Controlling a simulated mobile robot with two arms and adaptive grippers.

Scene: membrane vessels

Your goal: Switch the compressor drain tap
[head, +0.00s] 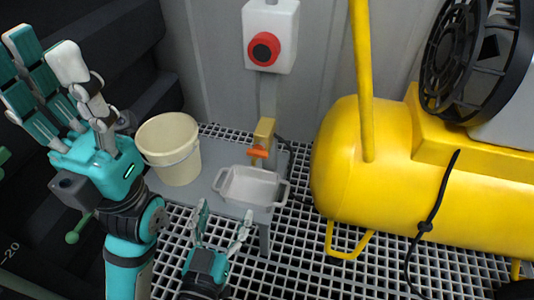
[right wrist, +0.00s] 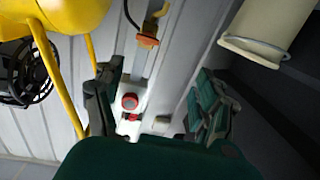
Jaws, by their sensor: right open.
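The drain tap shows in the head view as a yellow body (head: 264,130) with an orange handle (head: 258,152), above a pale tray. In the right wrist view the orange tap (right wrist: 148,40) is at the top, ahead of the fingers and apart from them. My right gripper (head: 222,222) is open and empty, low in front of the tray in the head view; its two fingers also flank the middle of the right wrist view (right wrist: 158,98). My left gripper (head: 55,85) is raised at the far left, fingers upward, holding nothing visible. The yellow compressor (head: 350,165) stands right of the tap.
A cream bucket (head: 168,148) and the pale tray (head: 252,186) stand on a grey bench (head: 200,184). A red button box (head: 270,50) is on the wall above the tap. A black fan (head: 465,55) is at upper right. Grating floor lies below.

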